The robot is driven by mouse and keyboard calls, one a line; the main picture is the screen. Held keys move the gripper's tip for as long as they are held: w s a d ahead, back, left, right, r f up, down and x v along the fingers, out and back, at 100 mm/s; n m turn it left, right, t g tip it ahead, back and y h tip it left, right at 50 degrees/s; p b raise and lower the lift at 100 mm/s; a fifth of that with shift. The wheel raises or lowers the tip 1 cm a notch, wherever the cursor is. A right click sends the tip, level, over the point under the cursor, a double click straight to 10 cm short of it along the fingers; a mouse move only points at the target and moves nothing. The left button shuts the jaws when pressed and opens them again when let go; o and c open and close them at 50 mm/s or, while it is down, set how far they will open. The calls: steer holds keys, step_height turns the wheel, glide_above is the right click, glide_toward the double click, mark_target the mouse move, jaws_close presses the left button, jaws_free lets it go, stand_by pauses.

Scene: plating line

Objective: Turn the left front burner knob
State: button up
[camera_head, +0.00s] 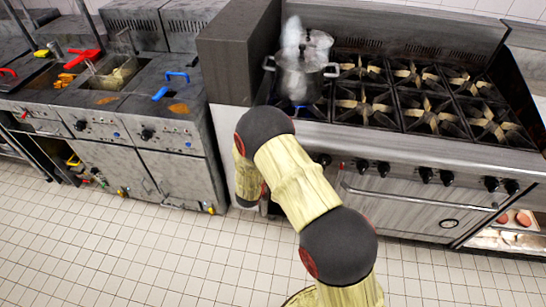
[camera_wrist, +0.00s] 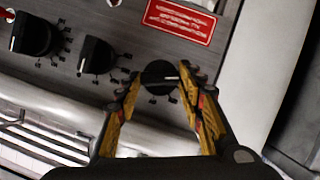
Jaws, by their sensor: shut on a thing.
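In the wrist view, my gripper (camera_wrist: 160,78) has its two yellow-and-black fingers on either side of a round black knob (camera_wrist: 158,72) with a pale pointer mark. The fingers are shut on this knob, the end one of a row on the grey stove panel. Two more black knobs, the neighbouring one (camera_wrist: 96,56) and a farther one (camera_wrist: 33,34), sit to its left in this view. In the head view, my arm covers the left end of the stove's knob panel, so the gripper and the held knob are hidden there.
A steaming metal pot (camera_head: 300,76) stands on the left front burner, with a blue glow beneath; another pot (camera_head: 318,42) is behind it. An oven handle (camera_head: 420,200) runs below the knobs. Fryers (camera_head: 110,75) stand left. A red label (camera_wrist: 181,20) is beside the held knob.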

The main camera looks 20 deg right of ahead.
steer(key=shift+n+h+p, duration=0.3)
stand_by(0.4)
steer(key=o, duration=1.2)
steer(key=shift+c, duration=0.2)
steer(key=shift+a, duration=0.1)
steer(key=v, duration=1.1)
steer(key=shift+s+a+r, duration=0.25)
